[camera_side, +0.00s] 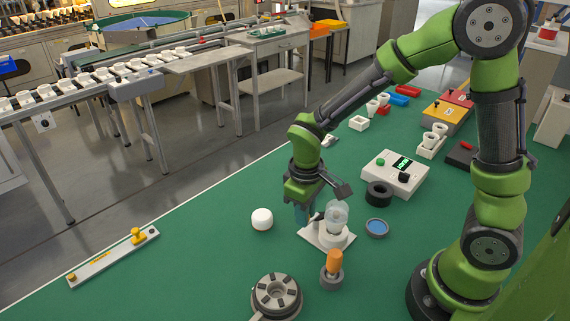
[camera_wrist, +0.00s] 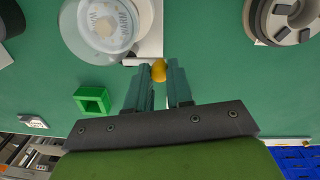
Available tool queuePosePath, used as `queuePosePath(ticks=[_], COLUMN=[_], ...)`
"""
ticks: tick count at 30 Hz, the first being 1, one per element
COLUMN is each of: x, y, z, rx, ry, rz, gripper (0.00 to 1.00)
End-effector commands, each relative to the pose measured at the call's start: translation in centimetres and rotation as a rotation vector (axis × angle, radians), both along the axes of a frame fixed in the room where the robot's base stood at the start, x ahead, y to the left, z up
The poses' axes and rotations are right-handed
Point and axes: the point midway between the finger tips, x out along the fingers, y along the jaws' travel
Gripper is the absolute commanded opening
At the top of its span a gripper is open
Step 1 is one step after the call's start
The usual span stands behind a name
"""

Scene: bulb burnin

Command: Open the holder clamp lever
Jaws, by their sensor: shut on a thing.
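The holder (camera_side: 318,238) is a white base plate with a round white socket. A clear glass bulb (camera_side: 337,213) stands upright in it. In the wrist view the bulb (camera_wrist: 103,28) is at the upper left, with lettering on its face. The clamp lever's yellow knob (camera_wrist: 158,71) is between my fingertips beside the holder's edge. My gripper (camera_wrist: 161,73) is shut on this knob. In the side view my gripper (camera_side: 302,214) is low at the left of the holder. The knob is hidden there, and the lever's angle is hard to tell.
A white round-topped object (camera_side: 262,219) stands left of my gripper. An orange-handled tool (camera_side: 333,265) and a grey slotted round fixture (camera_side: 276,294) are in front. A blue round dish (camera_side: 377,228), black ring (camera_side: 379,194) and meter box (camera_side: 395,173) are to the right.

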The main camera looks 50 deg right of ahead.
Motion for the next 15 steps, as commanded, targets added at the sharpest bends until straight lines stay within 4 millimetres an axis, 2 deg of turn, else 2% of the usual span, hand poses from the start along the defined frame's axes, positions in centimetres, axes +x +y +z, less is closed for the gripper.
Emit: queuePosePath(ticks=[9,10,14,15], x=[-0.01,-0.01,-0.01,-0.01], y=[-0.07,-0.07,-0.06,-0.05], z=[0.09,0.09,0.06,0.06], rx=[-0.001,-0.001,-0.001,-0.001], ry=[0.0,0.0,0.0,0.0], rz=[0.0,0.0,0.0,0.0], gripper=[0.0,0.24,0.44,0.46])
